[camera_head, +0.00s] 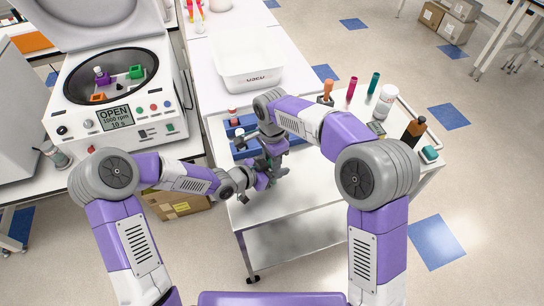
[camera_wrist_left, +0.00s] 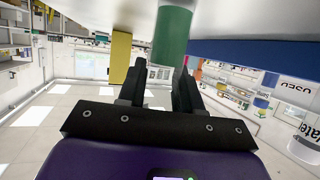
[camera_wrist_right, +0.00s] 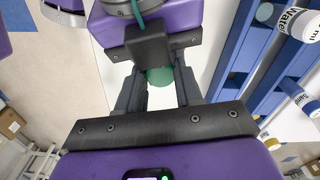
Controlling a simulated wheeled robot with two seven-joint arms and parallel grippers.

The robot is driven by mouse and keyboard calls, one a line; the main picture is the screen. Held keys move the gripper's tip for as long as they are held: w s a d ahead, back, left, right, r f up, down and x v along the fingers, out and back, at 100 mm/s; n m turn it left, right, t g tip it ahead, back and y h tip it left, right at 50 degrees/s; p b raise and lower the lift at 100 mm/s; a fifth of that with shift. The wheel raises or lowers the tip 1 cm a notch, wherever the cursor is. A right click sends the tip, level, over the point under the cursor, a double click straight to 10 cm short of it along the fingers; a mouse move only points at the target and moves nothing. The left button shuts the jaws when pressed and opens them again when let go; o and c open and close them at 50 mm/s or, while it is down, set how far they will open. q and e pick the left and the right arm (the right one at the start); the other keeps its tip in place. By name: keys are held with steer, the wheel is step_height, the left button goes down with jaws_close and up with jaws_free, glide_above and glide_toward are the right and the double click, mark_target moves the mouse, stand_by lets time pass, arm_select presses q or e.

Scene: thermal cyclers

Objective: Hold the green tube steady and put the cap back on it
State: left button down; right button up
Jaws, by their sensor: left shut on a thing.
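The green tube (camera_wrist_left: 172,38) is between the fingers of my left gripper (camera_wrist_left: 158,78) in the left wrist view. In the head view my left gripper (camera_head: 262,180) holds it over the white table, close under my right gripper (camera_head: 268,160). In the right wrist view a green round end (camera_wrist_right: 160,76) lies between the fingertips of my right gripper (camera_wrist_right: 159,72), with the left gripper just beyond. I cannot tell whether this is the cap or the tube's end, nor whether the right fingers grip it. No separate cap is visible.
A blue rack (camera_wrist_right: 252,55) stands close beside the grippers. On the white table (camera_head: 310,175) a white bottle (camera_head: 385,101), a brown bottle (camera_head: 413,131) and coloured tubes stand at the right. A white tub (camera_head: 248,74) is behind; an open centrifuge (camera_head: 118,90) is at left.

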steer(key=o, duration=0.4)
steer(key=shift+c, duration=0.2)
steer(key=shift+r, duration=0.1)
steer(key=shift+r, duration=2.2)
steer(key=shift+c, duration=0.4)
